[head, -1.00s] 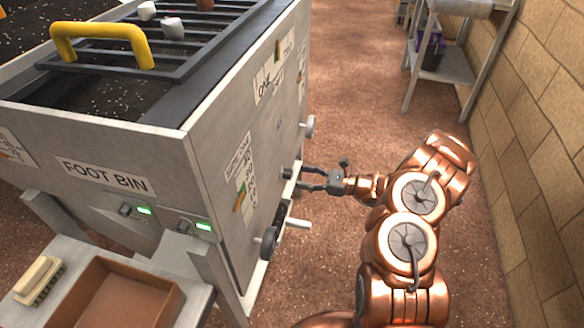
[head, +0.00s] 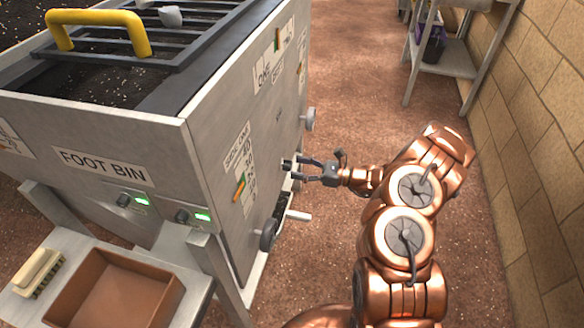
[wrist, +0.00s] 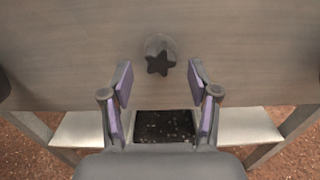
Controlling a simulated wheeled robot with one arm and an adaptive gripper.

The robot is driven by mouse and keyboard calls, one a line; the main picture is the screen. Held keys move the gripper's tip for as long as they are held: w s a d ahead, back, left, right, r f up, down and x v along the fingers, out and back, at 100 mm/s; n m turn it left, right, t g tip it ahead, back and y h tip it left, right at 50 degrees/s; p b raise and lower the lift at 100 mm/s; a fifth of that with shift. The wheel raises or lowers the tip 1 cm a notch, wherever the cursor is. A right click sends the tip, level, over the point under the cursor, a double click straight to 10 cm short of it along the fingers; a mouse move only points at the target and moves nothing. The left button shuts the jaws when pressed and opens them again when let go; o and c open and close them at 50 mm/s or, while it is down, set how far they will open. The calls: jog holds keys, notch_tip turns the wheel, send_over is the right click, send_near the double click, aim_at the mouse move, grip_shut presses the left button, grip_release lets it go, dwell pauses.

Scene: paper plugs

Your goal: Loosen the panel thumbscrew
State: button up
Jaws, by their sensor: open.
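The panel thumbscrew (wrist: 160,62) shows in the wrist view as a dark star-shaped knob on a round grey base, set in the panel (wrist: 60,60). In the head view a small dark knob (head: 286,164) sticks out of the bin's right side panel (head: 215,150), right in front of my fingers. My gripper (wrist: 160,82) is open and empty, with purple-padded fingers on either side of and just below the knob in the wrist view. In the head view my gripper (head: 298,169) points left at the panel. Whether a finger touches the knob I cannot tell.
A black handwheel (head: 268,235) and a pale bar (head: 298,216) stick out low on the panel. A grey knob (head: 309,118) sits farther along. A shelf rack (head: 440,70) and brick wall (head: 535,130) stand right. The floor between is clear.

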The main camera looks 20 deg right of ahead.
jog(key=shift+b+x, duration=0.55)
jog(key=shift+x, duration=0.6)
jog(key=c, duration=1.1)
jog(key=shift+c, duration=0.2)
jog(key=shift+f+n+b, duration=0.15)
jog(key=shift+n+b, duration=0.55)
jog(key=shift+b, duration=0.35)
jog(key=shift+n+b, duration=2.6)
jog(key=shift+b, duration=1)
jog(key=shift+n+b, duration=2)
jog(key=shift+b, duration=1.15)
jog(key=shift+n+b, duration=2.1)
jog(key=shift+b, duration=1.5)
